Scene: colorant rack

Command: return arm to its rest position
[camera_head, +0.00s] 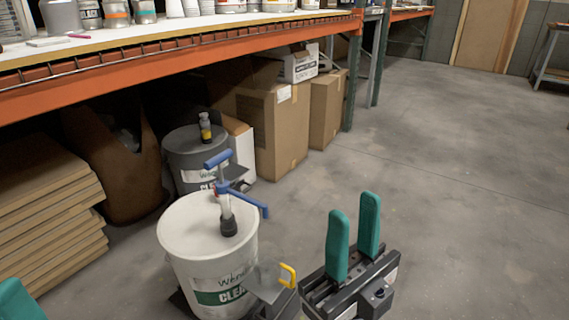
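My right gripper (354,218) shows at the lower middle right of the head view. Its two green fingers point up and stand apart, with nothing between them. It is to the right of a white bucket (187,228) and appears clear of it. My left gripper (16,302) shows only as a green finger piece at the bottom left corner. The rest of it is out of frame, so its opening is hidden.
The white bucket carries a blue-handled pump (224,190). A grey bucket (185,156) stands behind it. Cardboard boxes (272,130) and stacked boards (45,205) sit under the orange-edged shelf (180,55). Open concrete floor (450,150) lies to the right.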

